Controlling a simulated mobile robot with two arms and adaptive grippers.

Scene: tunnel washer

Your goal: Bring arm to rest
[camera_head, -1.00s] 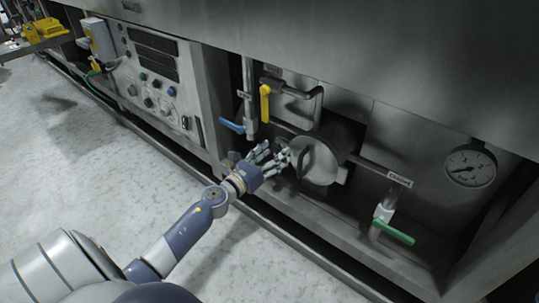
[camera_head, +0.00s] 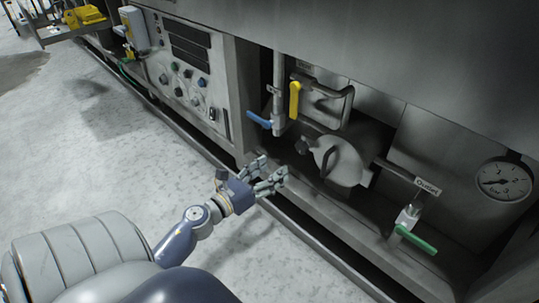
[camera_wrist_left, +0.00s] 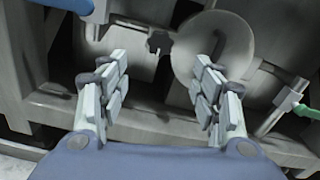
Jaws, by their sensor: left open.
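My left gripper (camera_head: 272,176) is open and empty in the head view, in front of the washer's lower frame edge. It is to the left of and below the round metal cover (camera_head: 340,160), apart from it. In the left wrist view the two fingers of my left gripper (camera_wrist_left: 160,92) stand wide apart with nothing between them. The round cover (camera_wrist_left: 212,58) shows behind the right finger, and a dark star-shaped knob (camera_wrist_left: 159,42) shows beyond the gap. My right gripper is in neither view.
The washer (camera_head: 400,60) fills the right side. A blue valve handle (camera_head: 259,119), a yellow handle (camera_head: 294,99), a green handle (camera_head: 416,240) and a gauge (camera_head: 504,181) sit in its recess. A control panel (camera_head: 187,80) is at left. The floor (camera_head: 110,150) is clear.

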